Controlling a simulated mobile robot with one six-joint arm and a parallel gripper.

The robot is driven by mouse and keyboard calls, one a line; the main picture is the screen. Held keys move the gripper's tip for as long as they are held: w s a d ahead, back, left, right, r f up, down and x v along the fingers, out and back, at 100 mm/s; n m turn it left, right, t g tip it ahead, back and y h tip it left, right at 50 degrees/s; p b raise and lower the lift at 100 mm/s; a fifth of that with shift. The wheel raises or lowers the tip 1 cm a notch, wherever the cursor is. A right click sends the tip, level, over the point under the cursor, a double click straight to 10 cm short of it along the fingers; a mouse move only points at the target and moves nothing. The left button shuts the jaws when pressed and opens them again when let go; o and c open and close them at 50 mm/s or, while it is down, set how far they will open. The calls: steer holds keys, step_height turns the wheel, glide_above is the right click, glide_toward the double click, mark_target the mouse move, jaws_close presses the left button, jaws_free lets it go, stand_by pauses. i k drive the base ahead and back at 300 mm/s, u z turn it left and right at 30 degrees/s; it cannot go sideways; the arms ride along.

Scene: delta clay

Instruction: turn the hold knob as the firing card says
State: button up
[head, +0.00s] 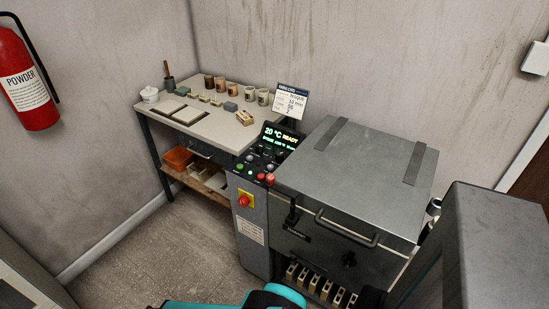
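The firing card (292,101) stands upright behind the kiln's control panel, with a dark heading and several printed lines too small to read surely. The display (279,140) below it shows green text that reads like "20 °C READY" with a smaller line under it. Small knobs and buttons sit on the panel below the display, including a pale knob (270,167), a green button (239,167) and a red button (270,179). I cannot tell which one is the hold knob or where it points. My gripper is not in view; teal arm parts show at the bottom edge.
The grey kiln (345,180) with a closed lid and a front handle (345,230) stands right of the panel. A red-and-yellow switch (244,201) is on the panel's front. A workbench (215,130) with several cups stands left. Floor is clear at lower left.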

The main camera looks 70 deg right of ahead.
mark_target(279, 156)
steer(key=z, duration=0.15)
steer(key=k, duration=0.95)
steer(key=z, duration=0.2)
steer(key=i, duration=0.75)
